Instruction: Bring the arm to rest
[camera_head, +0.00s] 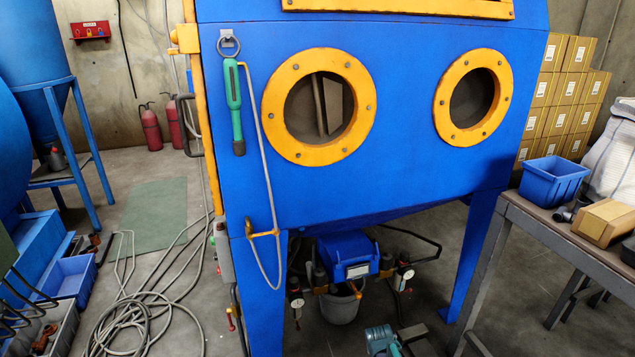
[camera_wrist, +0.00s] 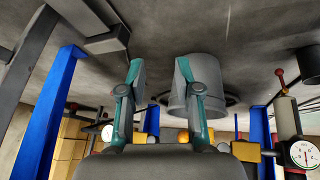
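My gripper (camera_wrist: 159,72) shows in the wrist view with its two teal fingers spread apart and nothing between them. The picture there is upside down, with the floor at the top. A grey bucket (camera_wrist: 200,92) shows just beyond the right finger; I cannot tell whether they touch. In the head view a teal and dark part shows at the bottom edge, in front of the blue cabinet (camera_head: 400,170); it seems to be my arm's end, mostly cut off. The fingers cannot be made out there.
The bucket (camera_head: 342,306) stands under the cabinet, near gauges (camera_head: 297,304) and pipes. Blue cabinet legs (camera_head: 475,255) flank this space. A workbench (camera_head: 560,235) with a blue bin (camera_head: 553,182) is at right. Loose hose (camera_head: 140,310) lies on the floor at left.

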